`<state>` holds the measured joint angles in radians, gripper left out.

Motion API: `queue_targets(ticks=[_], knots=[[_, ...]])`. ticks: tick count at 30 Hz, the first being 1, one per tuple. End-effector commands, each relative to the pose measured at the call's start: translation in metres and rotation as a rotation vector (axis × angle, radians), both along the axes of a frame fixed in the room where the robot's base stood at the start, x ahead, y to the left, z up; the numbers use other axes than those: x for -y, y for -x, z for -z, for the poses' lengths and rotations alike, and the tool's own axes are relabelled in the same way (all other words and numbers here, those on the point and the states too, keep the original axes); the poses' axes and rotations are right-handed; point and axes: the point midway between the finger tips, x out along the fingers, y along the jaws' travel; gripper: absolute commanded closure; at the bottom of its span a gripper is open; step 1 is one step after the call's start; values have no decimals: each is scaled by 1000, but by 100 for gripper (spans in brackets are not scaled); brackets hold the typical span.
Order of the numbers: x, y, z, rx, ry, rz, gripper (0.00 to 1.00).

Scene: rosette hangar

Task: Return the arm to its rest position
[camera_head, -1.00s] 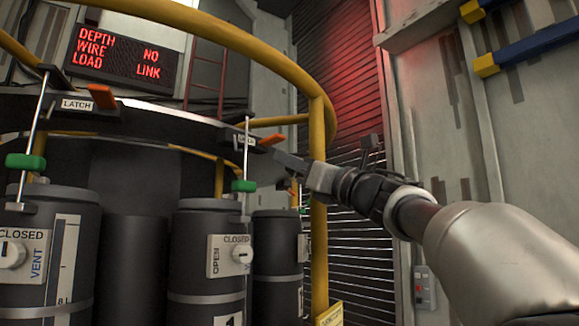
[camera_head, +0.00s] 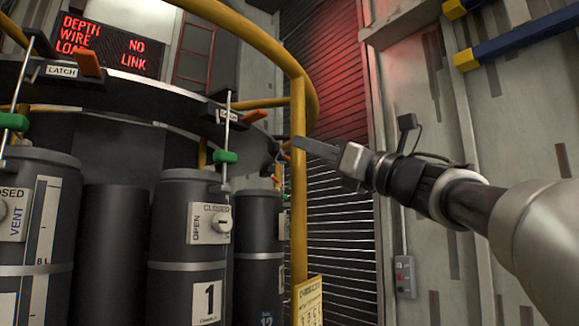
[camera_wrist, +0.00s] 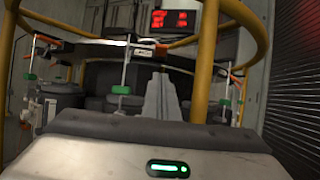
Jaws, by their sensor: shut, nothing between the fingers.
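My gripper (camera_head: 318,148) is at the end of my arm, which reaches in from the right in the head view. Its fingers are together and hold nothing. The fingertips point left toward the yellow post of the rail (camera_head: 298,185); whether they touch it I cannot tell. In the wrist view the shut fingers (camera_wrist: 161,97) point ahead at the rosette of dark bottles.
Dark bottles, one marked 1 (camera_head: 187,255), hang under a black ring with orange latch levers (camera_head: 88,62). A red-lettered display (camera_head: 112,42) is behind. A shutter (camera_head: 340,230) and a grey wall (camera_head: 425,215) with a small switch box (camera_head: 405,277) stand right.

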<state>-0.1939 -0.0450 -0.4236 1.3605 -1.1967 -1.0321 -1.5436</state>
Motion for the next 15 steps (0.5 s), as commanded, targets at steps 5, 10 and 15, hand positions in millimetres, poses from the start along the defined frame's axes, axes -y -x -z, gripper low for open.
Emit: queue_targets(ticks=[5, 10, 15], knots=[[0, 0, 0, 0, 0, 0, 100], [1, 0, -1, -4, -6, 1, 100], [37, -7, -16, -156, -264, 37, 100]])
